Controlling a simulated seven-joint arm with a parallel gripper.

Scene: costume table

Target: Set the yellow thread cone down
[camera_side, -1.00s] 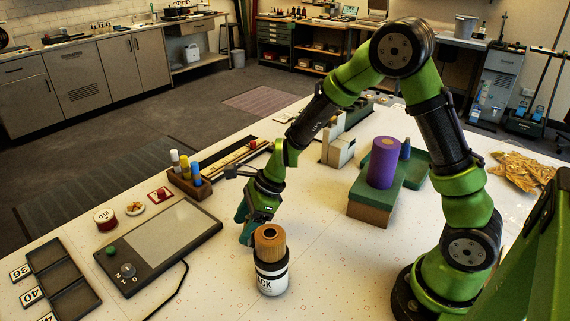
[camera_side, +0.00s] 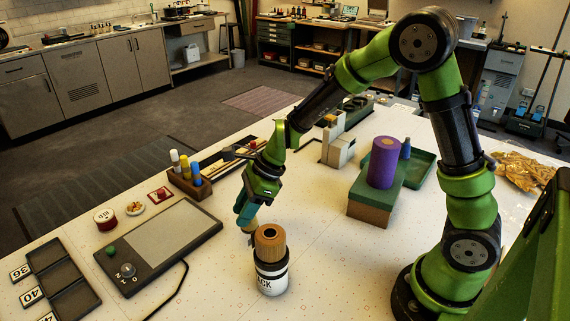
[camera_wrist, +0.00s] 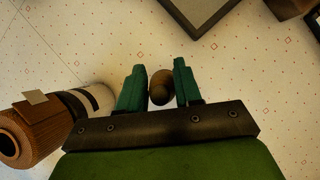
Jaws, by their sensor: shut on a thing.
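My gripper (camera_side: 246,219) hangs just above and behind the white bottle with the brown cap. In the wrist view, its two teal fingers (camera_wrist: 159,90) are closed around a small, rounded tan-brown thing (camera_wrist: 161,86). The lower part of that thing (camera_side: 250,227) shows below the fingers in the side view, partly behind the brown cap. It looks wooden rather than bright yellow, and I cannot tell whether it is the thread cone. No clearly yellow cone shows elsewhere. A purple cylinder (camera_side: 383,162) stands on a green-topped box.
The white bottle (camera_side: 271,279) with a ribbed brown cap (camera_side: 270,239) stands close to my gripper. A flat grey-screened panel (camera_side: 160,242) and a rack of markers (camera_side: 190,188) are to the left. A green tray (camera_side: 425,171) is on the right. The white table between bottle and box is clear.

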